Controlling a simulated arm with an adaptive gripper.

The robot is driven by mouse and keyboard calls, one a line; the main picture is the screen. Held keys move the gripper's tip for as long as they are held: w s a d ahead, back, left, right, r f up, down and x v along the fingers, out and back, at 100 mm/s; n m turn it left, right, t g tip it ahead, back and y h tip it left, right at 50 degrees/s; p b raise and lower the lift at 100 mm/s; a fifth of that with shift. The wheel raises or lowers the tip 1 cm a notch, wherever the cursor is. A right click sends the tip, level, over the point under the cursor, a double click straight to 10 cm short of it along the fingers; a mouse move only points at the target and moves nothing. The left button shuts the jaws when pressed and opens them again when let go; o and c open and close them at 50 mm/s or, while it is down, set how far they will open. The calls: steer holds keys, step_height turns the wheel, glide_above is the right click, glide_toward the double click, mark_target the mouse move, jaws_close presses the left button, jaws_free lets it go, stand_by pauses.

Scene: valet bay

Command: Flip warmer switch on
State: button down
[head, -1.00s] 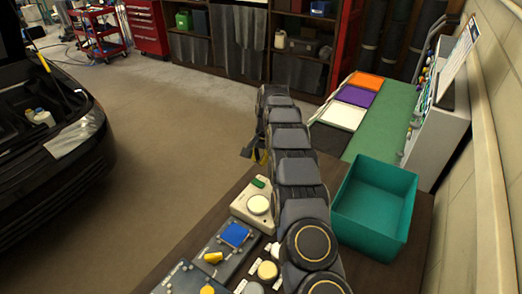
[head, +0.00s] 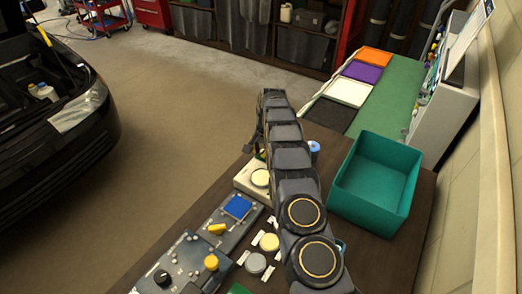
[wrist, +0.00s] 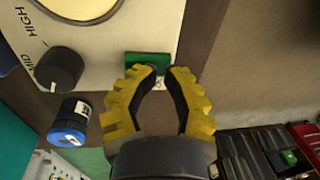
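The warmer (head: 247,181) is a cream box with a pale round top on the bench, partly behind my arm in the head view. In the wrist view its cream face (wrist: 105,72) carries a dark dial (wrist: 58,70) marked HIGH and MID. A green switch (wrist: 147,60) sits near its edge. My gripper (wrist: 162,72) has yellow ribbed fingers that curve inward, with their tips close together at the switch's lower edge. I cannot tell whether they touch it or are fully shut. Nothing shows held between them. The switch is hidden in the head view.
A blue-capped bottle (wrist: 70,122) stands near the warmer. A teal bin (head: 375,185) is right of my arm. A car (head: 50,110) stands left across open floor.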

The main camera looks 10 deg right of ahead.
mark_target(266, 158)
steer(key=shift+s+a+f, duration=0.15)
steer(key=shift+a+f, duration=0.05)
steer(key=shift+f, duration=0.2)
steer(key=shift+s+a+f, duration=0.15)
steer(key=shift+f, duration=0.25)
stand_by(0.8)
steer(key=shift+s, duration=0.1)
steer(key=shift+s+d+r, duration=0.15)
steer(key=shift+s+d, duration=0.45)
steer(key=shift+d, duration=0.1)
steer(key=shift+s+d, duration=0.1)
steer(key=shift+d, duration=0.05)
steer(key=shift+d+g, duration=0.15)
steer(key=shift+g, duration=0.15)
step_height(266, 158, up, 15)
steer(key=shift+d, duration=0.15)
